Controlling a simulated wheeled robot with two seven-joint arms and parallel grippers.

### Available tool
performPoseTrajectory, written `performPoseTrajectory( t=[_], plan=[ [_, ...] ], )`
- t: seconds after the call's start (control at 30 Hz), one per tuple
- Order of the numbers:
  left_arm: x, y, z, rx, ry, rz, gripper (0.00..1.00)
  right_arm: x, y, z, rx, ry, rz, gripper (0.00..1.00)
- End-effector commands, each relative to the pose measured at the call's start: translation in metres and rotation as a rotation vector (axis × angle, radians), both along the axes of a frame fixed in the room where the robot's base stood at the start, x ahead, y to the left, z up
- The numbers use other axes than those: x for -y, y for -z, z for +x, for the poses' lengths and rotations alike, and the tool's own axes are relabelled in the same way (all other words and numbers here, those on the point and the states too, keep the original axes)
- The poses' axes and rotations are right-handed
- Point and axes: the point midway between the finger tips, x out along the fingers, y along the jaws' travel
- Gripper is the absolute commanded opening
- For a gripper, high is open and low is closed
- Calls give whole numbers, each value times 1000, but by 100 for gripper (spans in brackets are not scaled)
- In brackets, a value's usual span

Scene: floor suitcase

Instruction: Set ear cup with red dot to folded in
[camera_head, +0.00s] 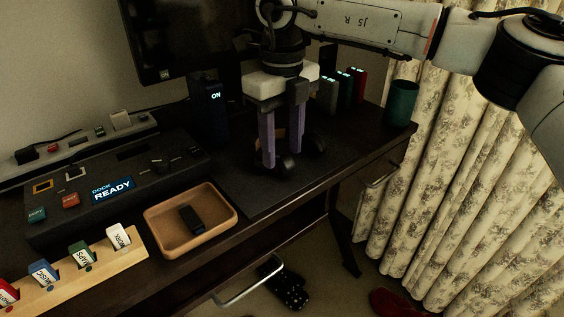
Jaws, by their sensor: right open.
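My right gripper (283,150) points down over the dark desk mat (325,154), with its two purple fingers apart. Dark rounded parts that look like headphone ear cups lie at the fingertips: one ear cup (286,167) at the left finger and another ear cup (316,147) at the right. A tan piece shows between the fingers. The gripper covers much of the headphones, and I cannot see a red dot or tell which cup is folded. I cannot tell whether the fingers touch the cups. My left gripper is out of view.
A tan tray (160,236) holding a dark item sits left of the mat. A dock (60,213) reading "READY" stands behind it. A monitor (180,35), a dark "ON" box (209,115), colored upright blocks (357,85) and a green cup (401,103) stand around. The mat's front is clear.

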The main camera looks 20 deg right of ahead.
Motion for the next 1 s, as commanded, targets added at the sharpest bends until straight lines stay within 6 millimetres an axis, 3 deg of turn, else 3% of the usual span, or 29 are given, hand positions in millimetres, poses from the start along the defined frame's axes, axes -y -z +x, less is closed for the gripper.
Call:
performPoseTrajectory(
  t=[0.03,0.2,0.57,0.8,1.0],
  plan=[
    [1,3,0,-2,2,-2,31,0,11,0,-2,0,0,43],
    [4,2,4,-10,11,-2,31,0,27,0,1,0,1,43],
    [5,-2,12,-1,17,-1,31,0,31,0,1,0,1,43],
    [5,-1,11,-2,18,-1,31,0,31,0,0,0,2,3],
    [5,-1,8,-5,17,-1,31,0,31,0,0,-9,2,2]
  ],
)
